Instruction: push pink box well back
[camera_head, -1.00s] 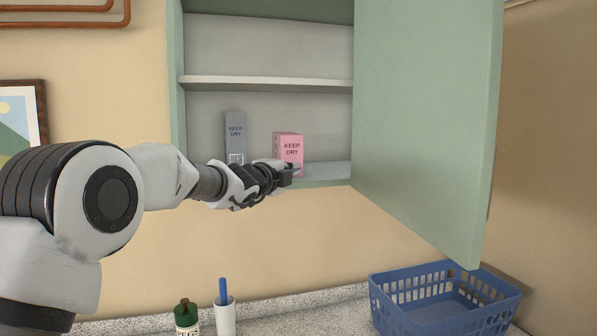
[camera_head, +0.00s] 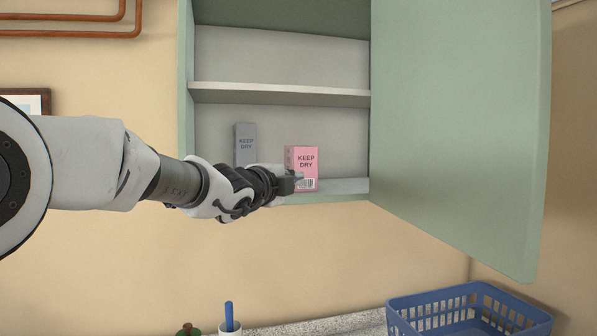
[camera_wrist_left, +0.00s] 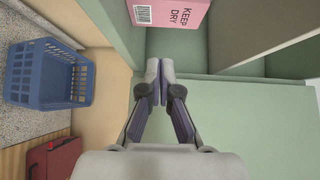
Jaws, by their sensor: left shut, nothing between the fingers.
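The pink box (camera_head: 306,162), printed KEEP DRY with a barcode, stands upright on the lower shelf of the open green cabinet (camera_head: 355,186). Its printed face and barcode also show at the top of the left wrist view (camera_wrist_left: 172,11). My left gripper (camera_head: 296,182) is shut and empty, at the box's lower left front in the head view. In the left wrist view its closed fingertips (camera_wrist_left: 159,78) show a gap from the printed face in the picture; I cannot tell whether they touch the box. My right gripper is not in view.
A grey KEEP DRY box (camera_head: 245,144) stands left of the pink box, partly behind my arm. The open cabinet door (camera_head: 460,130) rises at right. A blue basket (camera_head: 455,318) and a cup with a blue stick (camera_head: 229,326) are on the counter below.

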